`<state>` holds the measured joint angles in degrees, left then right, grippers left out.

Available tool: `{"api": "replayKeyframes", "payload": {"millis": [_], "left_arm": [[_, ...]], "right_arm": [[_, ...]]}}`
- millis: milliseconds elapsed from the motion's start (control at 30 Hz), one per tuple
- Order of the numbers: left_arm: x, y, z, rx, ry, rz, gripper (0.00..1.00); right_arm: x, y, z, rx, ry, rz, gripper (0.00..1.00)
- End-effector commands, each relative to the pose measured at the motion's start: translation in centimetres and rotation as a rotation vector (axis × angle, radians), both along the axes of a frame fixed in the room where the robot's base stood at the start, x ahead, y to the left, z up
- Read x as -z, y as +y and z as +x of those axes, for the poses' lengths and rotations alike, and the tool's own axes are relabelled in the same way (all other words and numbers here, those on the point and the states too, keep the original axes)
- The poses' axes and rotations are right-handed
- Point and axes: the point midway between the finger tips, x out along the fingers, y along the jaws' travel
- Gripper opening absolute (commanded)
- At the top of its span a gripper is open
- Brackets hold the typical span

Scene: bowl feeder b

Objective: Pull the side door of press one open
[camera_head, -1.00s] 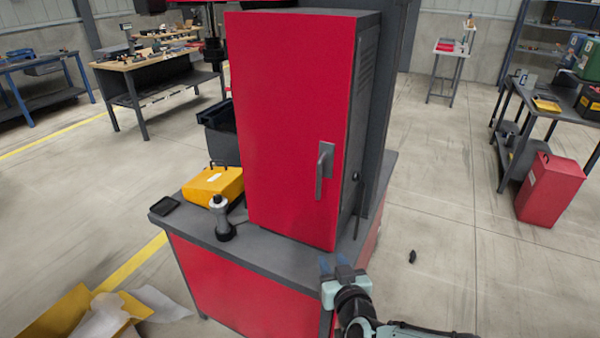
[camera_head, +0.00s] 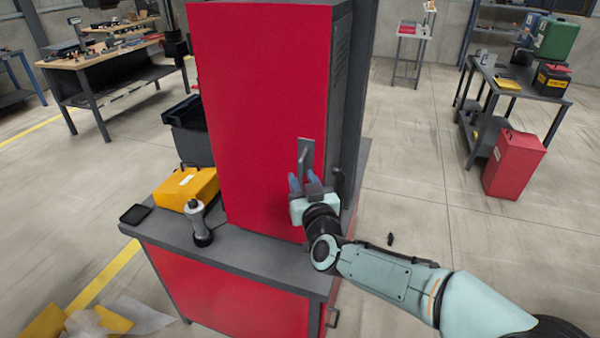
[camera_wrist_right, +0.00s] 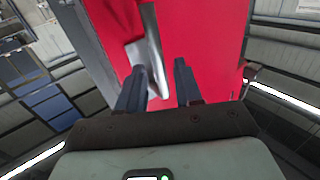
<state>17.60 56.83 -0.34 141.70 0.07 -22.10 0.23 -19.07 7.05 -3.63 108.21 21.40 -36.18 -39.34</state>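The side door (camera_head: 250,110) is the tall red panel of the press cabinet in the head view, and it looks shut. Its grey bar handle (camera_head: 305,152) is upright near the door's right edge; the lower part is hidden behind my right gripper (camera_head: 306,182). This gripper points at the door with its fingers apart. In the wrist view the red door (camera_wrist_right: 210,35) fills the middle. The grey handle (camera_wrist_right: 154,50) lies close to the left finger of the open gripper (camera_wrist_right: 160,68), partly behind it. I cannot tell whether they touch. My left gripper is out of view.
The cabinet stands on a grey-topped red base (camera_head: 240,258). A yellow case (camera_head: 186,188), a grey-and-white tool (camera_head: 199,222) and a small black tray (camera_head: 135,214) lie left of the door. Floor is open to the right, before a red bin (camera_head: 514,165).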

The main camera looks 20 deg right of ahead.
Motion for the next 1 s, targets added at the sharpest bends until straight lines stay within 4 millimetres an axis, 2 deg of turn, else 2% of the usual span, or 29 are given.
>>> {"api": "replayKeyframes", "payload": {"millis": [100, 200, 533, 567, 633, 667, 1000], "left_arm": [[-0.4, 0.0, 0.2, 0.000, -0.002, 0.000, 0.43], [-0.5, 0.0, 0.3, 0.000, -0.003, 0.000, 0.43], [-0.5, 0.0, 0.3, 0.000, -0.003, 0.000, 0.43], [-0.5, 0.0, 0.3, 0.000, -0.003, 0.000, 0.43], [-0.5, 0.0, 0.3, 0.000, -0.003, 0.000, 0.43], [-0.5, 0.0, 0.3, 0.000, -0.003, 0.000, 0.43], [-0.9, 0.0, 0.5, 0.000, -0.006, 0.000, 0.43]], "right_arm": [[0.0, 0.0, 1.6, 0.000, 0.002, 0.000, 0.35], [0.0, 0.0, 2.2, 0.000, 0.001, 0.000, 0.35], [0.0, 0.0, 2.6, 0.000, 0.001, 0.000, 0.35], [0.0, 0.0, 2.6, 0.000, 0.001, 0.000, 0.28], [0.0, 0.0, 2.5, 0.000, 0.001, 0.000, 0.06], [0.0, 0.0, 2.5, 0.000, 0.001, 0.000, 0.00], [0.0, 0.8, 2.3, 0.012, 0.002, 0.001, 0.00]]}}
